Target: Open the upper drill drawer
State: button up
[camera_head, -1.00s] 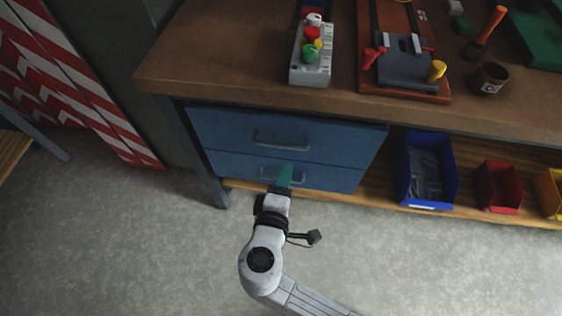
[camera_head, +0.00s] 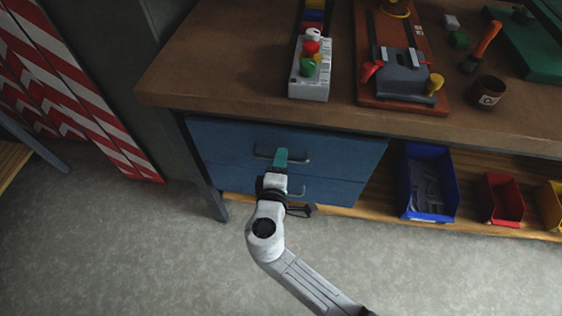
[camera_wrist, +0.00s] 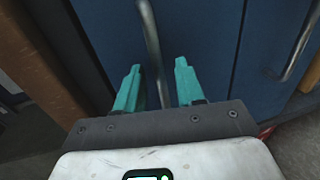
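The upper drill drawer (camera_head: 355,158) is the upper blue drawer under the bench and looks shut. Its grey bar handle (camera_head: 304,160) also shows in the wrist view (camera_wrist: 149,35). My gripper (camera_head: 281,154) is at the middle of this handle. In the wrist view its two teal fingers (camera_wrist: 157,68) are apart, with the handle bar running between them. I cannot tell whether either finger touches the bar. The lower blue drawer (camera_head: 340,192) is shut, and its handle (camera_wrist: 297,48) lies to the right in the wrist view.
The wooden bench top (camera_head: 220,70) overhangs the drawers and carries a button box (camera_head: 308,88) and a clamp fixture (camera_head: 403,80). A blue bin (camera_head: 428,210) and a red bin (camera_head: 502,215) stand on the shelf at right. The floor in front is clear.

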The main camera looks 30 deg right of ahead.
grip_shut()
dwell(0.4)
dwell(0.4)
